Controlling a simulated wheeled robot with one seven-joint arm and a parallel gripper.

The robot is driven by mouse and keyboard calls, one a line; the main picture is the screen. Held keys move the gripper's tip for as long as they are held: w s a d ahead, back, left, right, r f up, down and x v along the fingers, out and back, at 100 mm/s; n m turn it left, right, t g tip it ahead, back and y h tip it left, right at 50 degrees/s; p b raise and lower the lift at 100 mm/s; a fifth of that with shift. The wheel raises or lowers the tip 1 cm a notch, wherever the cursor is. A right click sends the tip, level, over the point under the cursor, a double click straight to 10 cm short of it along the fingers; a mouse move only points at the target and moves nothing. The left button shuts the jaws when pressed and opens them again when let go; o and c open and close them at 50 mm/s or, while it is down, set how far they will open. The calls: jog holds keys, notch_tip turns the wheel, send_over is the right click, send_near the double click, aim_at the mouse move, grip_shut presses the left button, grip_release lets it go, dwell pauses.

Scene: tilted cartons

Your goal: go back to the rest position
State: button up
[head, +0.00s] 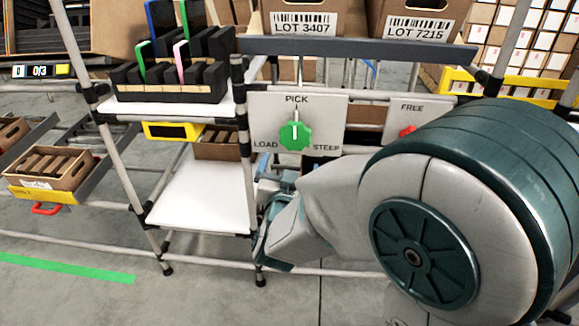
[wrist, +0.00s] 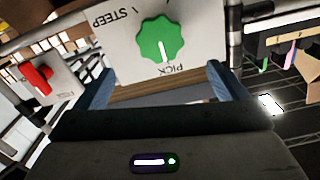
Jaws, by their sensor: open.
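My gripper (wrist: 160,88) is open and empty in the wrist view, its two blue-grey fingers apart. The green knob (wrist: 161,42) is just beyond the fingertips in that view, with no finger seen touching it. In the head view the green knob (head: 294,136) sits on a white panel (head: 329,108) marked PICK, LOAD and STEEP, its white mark toward PICK. In the head view my arm fills the right side, and my gripper is low beside the rack, largely hidden by the arm.
Cartons labelled LOT 3407 (head: 303,17) and LOT 7215 (head: 415,20) stand above. A black slotted holder (head: 172,88) with coloured pieces is on the left shelf. The lower white shelf (head: 200,195) is mostly clear.

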jog(key=shift+s, duration=0.3)
